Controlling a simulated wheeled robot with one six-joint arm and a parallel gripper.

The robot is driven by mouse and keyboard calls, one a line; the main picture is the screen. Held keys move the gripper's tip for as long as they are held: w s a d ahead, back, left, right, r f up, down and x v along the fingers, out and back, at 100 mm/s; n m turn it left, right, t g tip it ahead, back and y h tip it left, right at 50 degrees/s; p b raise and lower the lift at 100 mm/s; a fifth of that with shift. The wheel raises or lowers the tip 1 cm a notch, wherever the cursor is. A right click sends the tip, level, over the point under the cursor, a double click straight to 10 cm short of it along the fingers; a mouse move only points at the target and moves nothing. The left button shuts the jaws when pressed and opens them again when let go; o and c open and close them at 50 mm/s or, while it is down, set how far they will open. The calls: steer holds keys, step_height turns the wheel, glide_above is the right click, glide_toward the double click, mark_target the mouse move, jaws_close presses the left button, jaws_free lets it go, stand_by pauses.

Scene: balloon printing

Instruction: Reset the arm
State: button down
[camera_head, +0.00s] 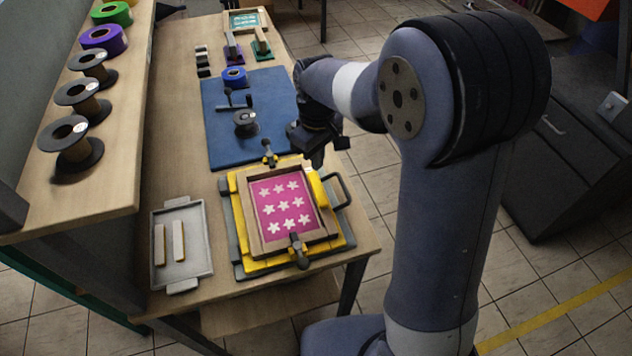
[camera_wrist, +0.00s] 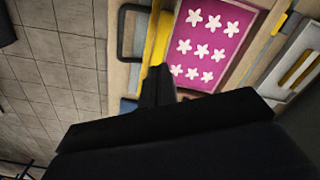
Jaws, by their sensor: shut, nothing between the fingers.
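My gripper (camera_head: 312,147) is in the head view at the right edge of the table (camera_head: 180,117), above and behind the printing frame. My arm bends over from the right of the picture to reach it. In the wrist view the fingers of my gripper (camera_wrist: 158,84) are dark and close together, with nothing seen between them. The printing frame (camera_head: 250,205), with a pink screen of white stars (camera_head: 285,207), lies on the yellow base near the table's front. The pink screen also shows in the wrist view (camera_wrist: 212,42), beyond the fingers.
A grey tray (camera_head: 190,271) with two light bars lies left of the frame. A blue mat (camera_head: 223,140) holds a dark spool (camera_head: 246,122). A shelf (camera_head: 35,207) with several spools stands at left. Open tiled floor (camera_head: 375,190) lies right of the table.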

mark_target(317, 187)
stand_by(0.4)
step_height(317, 187, down, 8)
steer(key=b, duration=0.6)
steer(key=shift+b, duration=0.3)
steer(key=shift+r, duration=0.15)
steer(key=shift+r, duration=0.15)
